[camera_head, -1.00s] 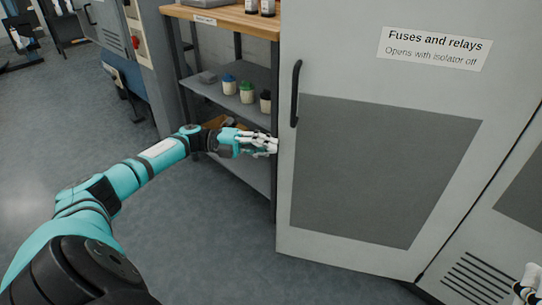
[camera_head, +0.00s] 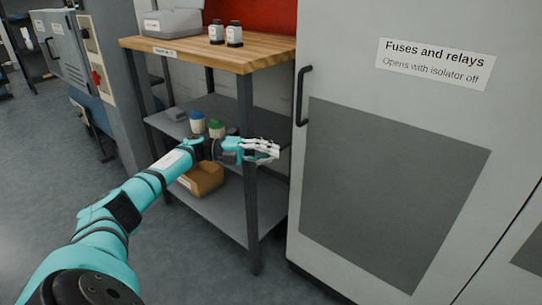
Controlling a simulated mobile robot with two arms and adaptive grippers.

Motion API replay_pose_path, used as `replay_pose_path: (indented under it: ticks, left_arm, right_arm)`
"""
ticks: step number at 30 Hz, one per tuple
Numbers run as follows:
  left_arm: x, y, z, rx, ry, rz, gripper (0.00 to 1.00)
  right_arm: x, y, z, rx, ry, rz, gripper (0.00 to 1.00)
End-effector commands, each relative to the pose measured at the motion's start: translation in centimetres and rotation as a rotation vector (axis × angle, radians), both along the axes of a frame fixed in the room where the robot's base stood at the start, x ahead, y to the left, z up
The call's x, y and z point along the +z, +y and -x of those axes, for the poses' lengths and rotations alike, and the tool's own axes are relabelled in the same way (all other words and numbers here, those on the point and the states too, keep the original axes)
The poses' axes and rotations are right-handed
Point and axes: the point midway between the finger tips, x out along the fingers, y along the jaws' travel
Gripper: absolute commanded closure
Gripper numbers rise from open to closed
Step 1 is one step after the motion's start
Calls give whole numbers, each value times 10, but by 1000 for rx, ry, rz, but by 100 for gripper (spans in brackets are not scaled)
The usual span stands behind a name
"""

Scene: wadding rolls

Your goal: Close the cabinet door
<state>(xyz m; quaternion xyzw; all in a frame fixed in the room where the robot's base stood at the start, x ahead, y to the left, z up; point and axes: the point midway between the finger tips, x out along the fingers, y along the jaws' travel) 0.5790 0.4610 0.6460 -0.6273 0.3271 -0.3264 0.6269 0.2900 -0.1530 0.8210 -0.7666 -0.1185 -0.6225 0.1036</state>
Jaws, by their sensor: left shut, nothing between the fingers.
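The cabinet door (camera_head: 340,60) is light grey with a darker grey panel and a label reading "Fuses and relays". It fills the right side of the view. Its black bar handle (camera_head: 302,96) is upright at the door's left edge. I cannot tell how far the door stands from its frame. My left gripper (camera_head: 275,152) is shut and empty, left of the door's edge and below the handle, in front of the shelf unit. It looks apart from the door. My right gripper is out of view.
A shelf unit with a wooden top (camera_head: 215,48) stands left of the door, holding white bottles (camera_head: 234,35), lidded pots (camera_head: 216,128) and a cardboard box (camera_head: 203,179). A grey machine (camera_head: 62,45) stands behind at the left. The floor (camera_head: 50,190) at the left is clear.

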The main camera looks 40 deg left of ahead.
Motion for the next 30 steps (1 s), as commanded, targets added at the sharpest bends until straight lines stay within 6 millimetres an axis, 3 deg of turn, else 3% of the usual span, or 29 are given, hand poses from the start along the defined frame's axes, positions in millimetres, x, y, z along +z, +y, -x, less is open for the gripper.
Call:
replay_pose_path:
  ticks: [14, 30]
  left_arm:
    - [0, 7, 4, 2, 1, -1, 100]
    - [1, 89, 61, 3, -1, 0, 100]
  right_arm:
    - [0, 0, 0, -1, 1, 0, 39]
    - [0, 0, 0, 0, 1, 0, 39]
